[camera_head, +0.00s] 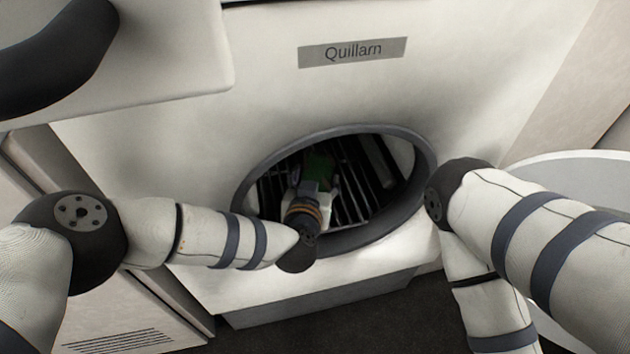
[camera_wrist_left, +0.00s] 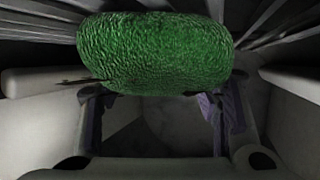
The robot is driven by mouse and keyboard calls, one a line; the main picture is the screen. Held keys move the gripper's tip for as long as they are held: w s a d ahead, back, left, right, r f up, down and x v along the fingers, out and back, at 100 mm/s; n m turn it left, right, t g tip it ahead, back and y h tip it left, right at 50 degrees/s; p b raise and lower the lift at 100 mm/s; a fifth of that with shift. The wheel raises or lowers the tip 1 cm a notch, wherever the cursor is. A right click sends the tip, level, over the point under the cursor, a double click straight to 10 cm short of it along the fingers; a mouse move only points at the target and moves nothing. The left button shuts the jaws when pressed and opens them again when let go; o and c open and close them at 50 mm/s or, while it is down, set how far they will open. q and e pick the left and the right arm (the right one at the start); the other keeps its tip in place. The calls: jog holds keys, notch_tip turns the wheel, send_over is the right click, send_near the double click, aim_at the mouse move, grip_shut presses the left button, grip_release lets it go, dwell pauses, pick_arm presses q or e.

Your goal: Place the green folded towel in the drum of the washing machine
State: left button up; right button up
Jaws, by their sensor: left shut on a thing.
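The green folded towel (camera_wrist_left: 160,52) fills the upper middle of the left wrist view, a thick rounded bundle. My left gripper (camera_wrist_left: 160,98) is shut on it, with a finger on each side. In the head view my left gripper (camera_head: 318,182) reaches through the round opening of the washing machine (camera_head: 330,95), and the towel (camera_head: 319,160) shows small and dark inside the drum (camera_head: 355,185). I cannot tell whether the towel touches the drum wall. My right arm comes in at the right, and its gripper is out of view.
The open round door (camera_head: 575,175) stands at the right, partly behind my right arm. A cabinet with a vent (camera_head: 118,340) is at the lower left.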

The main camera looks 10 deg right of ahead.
pick_arm(q)
jog(key=o, duration=0.7)
jog(key=shift+f, duration=0.15)
jog(key=o, duration=0.5)
jog(key=shift+c, duration=0.2)
pick_arm(e)
jog(key=shift+f, duration=0.1)
pick_arm(q)
jog(key=shift+s+r, duration=0.2)
jog(key=shift+r, duration=0.2)
jog(key=p+v, duration=0.3)
jog(key=v, duration=0.7)
jog(key=shift+s+a+r, duration=0.1)
jog(key=shift+s+r, duration=0.1)
jog(key=shift+s+a+r+p, duration=0.2)
jog(key=shift+s+p, duration=0.1)
jog(key=shift+s, duration=0.1)
jog(key=shift+f, duration=0.1)
pick_arm(e)
jog(key=r, duration=0.1)
jog(key=w+r, duration=0.1)
jog(key=r, duration=0.1)
jog(key=shift+w+r+t, duration=0.1)
jog(key=shift+w+t, duration=0.15)
jog(key=shift+t, duration=0.05)
